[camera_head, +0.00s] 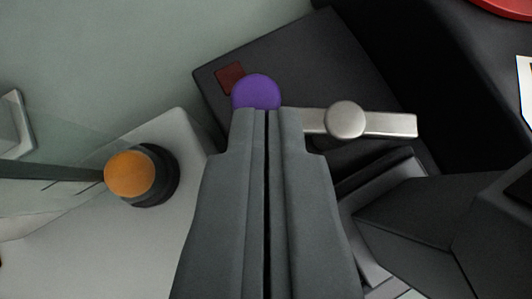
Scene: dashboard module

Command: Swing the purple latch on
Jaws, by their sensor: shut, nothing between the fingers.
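The purple latch is in the upper middle of the head camera view. Its round purple knob (257,92) shows just beyond my fingertips. Its silver bar (392,124) runs to the right from behind my fingers, with a round silver pivot cap (346,119) on it. The latch is mounted on a dark box (310,65). My gripper (267,112) is shut and empty, and its tips overlap the near edge of the knob in the picture. I cannot tell whether they touch it. The bar's left part is hidden behind my fingers.
A dark red square (231,77) is on the box left of the knob. An orange-topped knob (130,175) with a dark base and rod stands on a pale panel at left. Dark angular blocks (420,220) fill the lower right. A red round part (505,5) is at the top right corner.

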